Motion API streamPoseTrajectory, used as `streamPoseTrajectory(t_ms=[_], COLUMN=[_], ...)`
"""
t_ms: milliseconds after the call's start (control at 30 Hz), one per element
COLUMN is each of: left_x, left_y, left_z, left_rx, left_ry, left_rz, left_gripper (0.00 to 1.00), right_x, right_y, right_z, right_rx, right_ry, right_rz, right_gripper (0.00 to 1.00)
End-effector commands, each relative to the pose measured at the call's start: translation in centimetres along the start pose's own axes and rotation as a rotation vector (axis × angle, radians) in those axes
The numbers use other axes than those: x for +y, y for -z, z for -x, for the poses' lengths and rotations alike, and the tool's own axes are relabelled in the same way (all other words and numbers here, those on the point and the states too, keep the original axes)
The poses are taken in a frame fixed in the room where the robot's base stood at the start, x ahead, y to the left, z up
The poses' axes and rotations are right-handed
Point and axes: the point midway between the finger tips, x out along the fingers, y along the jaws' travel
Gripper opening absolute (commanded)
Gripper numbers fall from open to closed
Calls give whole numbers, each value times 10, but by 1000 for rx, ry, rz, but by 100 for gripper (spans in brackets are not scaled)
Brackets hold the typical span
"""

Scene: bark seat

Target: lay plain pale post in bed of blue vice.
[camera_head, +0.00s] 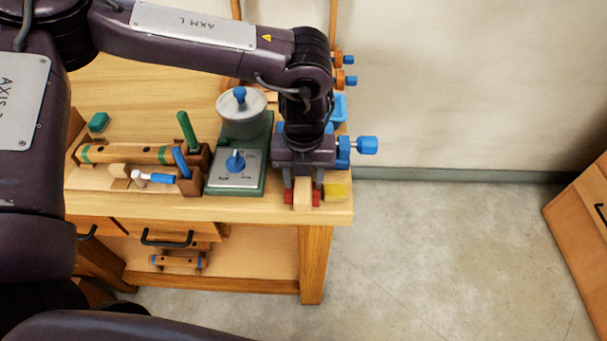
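The plain pale post (302,193) is at the front right corner of the workbench, with its end pointing toward me. My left gripper (302,198) comes down over it from above, with a red-tipped finger against each side. It looks shut on the post. Whether the post rests on the bench or is lifted cannot be told. Blue vice parts, with a blue screw knob (367,145), show just right of and behind the gripper. The vice's bed is mostly hidden by my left wrist. My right gripper is not in view.
A yellow block (335,190) lies right beside the gripper. A green scale with a grey pan (241,112) stands to the left. Orange clamps with blue knobs (350,81) are behind.

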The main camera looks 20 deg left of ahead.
Motion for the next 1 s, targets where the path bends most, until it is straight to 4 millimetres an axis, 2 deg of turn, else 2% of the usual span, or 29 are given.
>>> streamPoseTrajectory(t_ms=[333,500,533,800,1000], left_x=[0,-1,-1,-1,0], left_y=[0,-1,-1,-1,-1], left_z=[1,18,20,80,117], left_rx=[0,-3,-3,-4,-3], left_ry=[0,2,3,4,2], left_rz=[0,-2,-1,0,0], left_gripper=[54,54,54,54,54], right_x=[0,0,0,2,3], right_y=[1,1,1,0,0], right_z=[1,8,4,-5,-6], right_rx=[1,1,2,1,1], right_ry=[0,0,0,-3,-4], right_rz=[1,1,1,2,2], right_gripper=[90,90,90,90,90])
